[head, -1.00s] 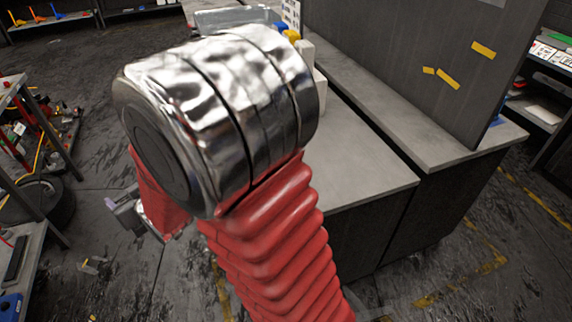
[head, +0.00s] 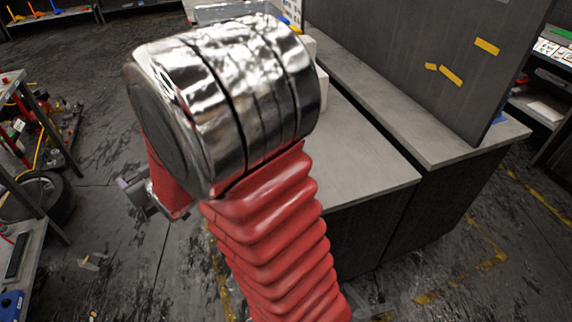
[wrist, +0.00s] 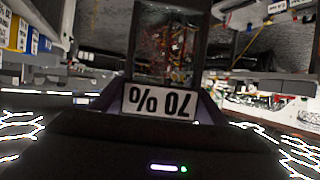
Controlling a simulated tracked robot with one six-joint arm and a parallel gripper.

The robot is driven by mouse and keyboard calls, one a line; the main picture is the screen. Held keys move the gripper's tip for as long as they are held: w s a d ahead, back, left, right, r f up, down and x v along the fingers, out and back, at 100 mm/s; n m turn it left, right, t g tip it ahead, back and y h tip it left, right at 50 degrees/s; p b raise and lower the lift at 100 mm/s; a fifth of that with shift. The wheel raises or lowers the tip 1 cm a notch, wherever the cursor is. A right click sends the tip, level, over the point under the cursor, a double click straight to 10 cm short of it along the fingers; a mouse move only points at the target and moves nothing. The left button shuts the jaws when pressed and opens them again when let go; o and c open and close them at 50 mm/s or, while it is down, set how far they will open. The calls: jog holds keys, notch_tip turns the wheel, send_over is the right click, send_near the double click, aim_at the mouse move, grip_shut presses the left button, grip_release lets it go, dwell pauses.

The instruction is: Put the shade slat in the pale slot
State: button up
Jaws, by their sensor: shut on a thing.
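In the wrist view, my gripper (wrist: 158,108) is shut on the shade slat (wrist: 170,45), a dark see-through tinted pane in a black frame. A white label (wrist: 158,101) reading "70 %" upside down sits at the slat's near end, between the fingers. In the head view, only a small grey part of my gripper (head: 138,195) shows, left of my arm. My arm hides the rest there, and I cannot make out the slat in that view. I cannot make out the pale slot in either view.
A grey-topped workbench (head: 365,175) stands right of my arm. A dark upright panel (head: 420,40) with yellow tape pieces rises behind it. A cluttered shelf (head: 22,125) and a tire (head: 52,198) are at the left.

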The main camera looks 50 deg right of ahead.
jog(key=d+r+m+h, duration=0.2)
jog(key=d, duration=1.2)
jog(key=s+d+m+h, duration=0.1)
jog(key=s+d, duration=0.4)
jog(key=d, duration=0.4)
jog(key=s+d+r+m+g+h, duration=0.1)
jog(key=s+d, duration=0.5)
jog(key=d, duration=0.4)
jog(key=s+d+m+g+h, duration=0.1)
jog(key=s+d+h, duration=0.1)
jog(key=s+d, duration=0.4)
jog(key=d, duration=0.4)
jog(key=shift+r+m, duration=0.3)
jog(key=shift+r, duration=0.05)
notch_tip(320, 180, down, 6)
jog(key=shift+w+f, duration=0.1)
jog(key=shift+f, duration=0.05)
jog(key=shift+f, duration=1.95)
